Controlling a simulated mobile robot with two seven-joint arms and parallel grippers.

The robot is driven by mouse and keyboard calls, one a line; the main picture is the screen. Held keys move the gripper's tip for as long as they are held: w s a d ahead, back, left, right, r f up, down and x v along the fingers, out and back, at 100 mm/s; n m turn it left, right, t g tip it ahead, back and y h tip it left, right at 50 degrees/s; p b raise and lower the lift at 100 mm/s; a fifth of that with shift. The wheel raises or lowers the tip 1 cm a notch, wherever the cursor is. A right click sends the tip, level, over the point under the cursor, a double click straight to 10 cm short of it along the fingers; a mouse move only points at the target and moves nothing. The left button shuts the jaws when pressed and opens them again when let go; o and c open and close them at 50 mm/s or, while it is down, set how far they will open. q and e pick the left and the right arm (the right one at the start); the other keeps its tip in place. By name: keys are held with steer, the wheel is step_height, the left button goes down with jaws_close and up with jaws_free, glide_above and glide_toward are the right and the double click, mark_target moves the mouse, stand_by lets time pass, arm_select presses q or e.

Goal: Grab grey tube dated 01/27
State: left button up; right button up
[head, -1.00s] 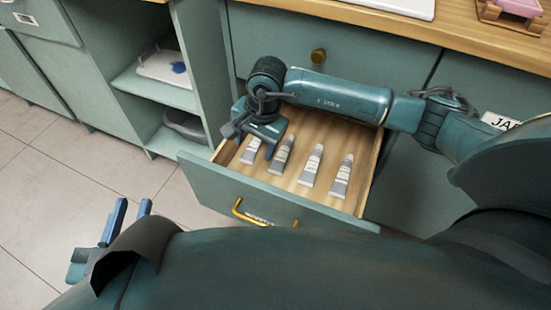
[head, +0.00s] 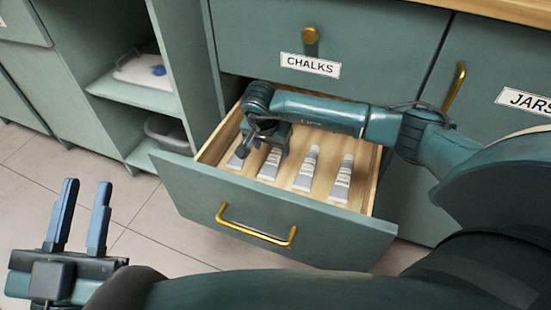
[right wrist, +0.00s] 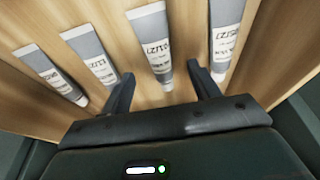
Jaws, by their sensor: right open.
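Several grey-and-white tubes lie side by side in an open wooden drawer (head: 382,152). In the head view, the leftmost tube (head: 236,161) is mostly hidden by my right gripper (head: 262,152); the second (head: 269,166) is partly covered. The third (head: 306,170) and rightmost (head: 341,180) are clear. In the right wrist view, my right gripper (right wrist: 160,75) is open, its fingers either side of one tube (right wrist: 155,45), not closed on it. Printed labels show upside down there; I cannot read the dates surely. My left gripper (head: 87,190) is open and empty, outside the drawer.
The drawer front has a gold handle (head: 255,232). A CHALKS drawer (head: 310,65) above and a JARS cabinet (head: 525,101) at right are closed. Open shelves at left hold a white tray (head: 145,72) and a grey bin (head: 168,131). Tiled floor lies free at left.

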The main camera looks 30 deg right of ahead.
mark_target(274, 155)
steer(key=b+x, duration=0.3)
steer(key=x, duration=0.1)
steer(key=shift+d+f, duration=0.15)
steer(key=shift+f, duration=0.15)
steer(key=shift+w+d+f, duration=0.1)
steer(key=shift+w+f, duration=0.05)
steer(key=shift+f, duration=0.1)
arm_select(q)
steer(key=shift+s+a+r+m+t+h, duration=0.15)
steer(key=shift+r+m+t+h, duration=0.15)
steer(key=shift+r+m+h, duration=1.7)
arm_select(e)
steer(key=shift+r, duration=0.1)
steer(key=c, duration=1.1)
